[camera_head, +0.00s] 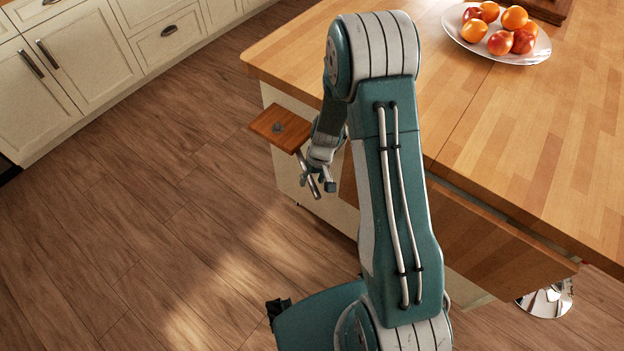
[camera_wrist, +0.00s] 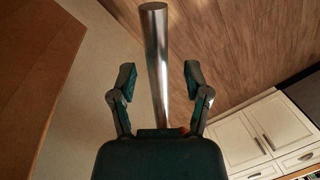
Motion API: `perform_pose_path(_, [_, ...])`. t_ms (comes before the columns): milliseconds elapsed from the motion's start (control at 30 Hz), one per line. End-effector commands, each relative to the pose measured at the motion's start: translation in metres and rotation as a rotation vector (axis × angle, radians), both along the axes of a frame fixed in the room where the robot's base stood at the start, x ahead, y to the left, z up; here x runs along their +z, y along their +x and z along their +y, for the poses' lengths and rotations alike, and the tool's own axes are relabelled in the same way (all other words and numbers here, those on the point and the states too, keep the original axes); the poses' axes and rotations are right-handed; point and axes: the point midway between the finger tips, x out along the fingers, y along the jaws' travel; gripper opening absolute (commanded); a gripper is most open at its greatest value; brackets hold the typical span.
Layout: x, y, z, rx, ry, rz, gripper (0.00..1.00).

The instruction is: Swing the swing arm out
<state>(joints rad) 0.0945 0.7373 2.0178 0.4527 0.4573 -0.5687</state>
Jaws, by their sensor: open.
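My gripper (camera_head: 323,178) is beside the bar, under the board, partly covered by my own arm. In the wrist view, my gripper (camera_wrist: 160,80) is open, its two fingers standing on either side of the steel bar (camera_wrist: 155,45), with gaps visible on both sides.
The wooden island top (camera_head: 480,120) lies behind and right of my arm, with a fruit plate (camera_head: 530,52) at the back. A wooden panel (camera_head: 500,245) sits below its near edge, by a chrome base (camera_head: 548,301). Cream cabinets (camera_head: 88,60) line the far left. The floor (camera_head: 150,220) between is clear.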

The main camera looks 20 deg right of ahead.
Motion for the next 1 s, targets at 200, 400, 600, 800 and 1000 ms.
perform_pose_path(200, [-0.005,0.0,0.001,0.001,0.0,0.0,0.62])
perform_pose_path(400, [-0.005,0.0,0.001,0.001,0.0,0.0,0.27])
perform_pose_path(600, [-0.005,0.0,0.001,0.001,0.0,0.0,0.0])
perform_pose_path(800, [-0.005,0.0,0.003,-0.008,0.0,0.001,0.0])
perform_pose_path(1000, [-0.005,-0.001,0.015,-0.069,0.0,0.001,0.0])
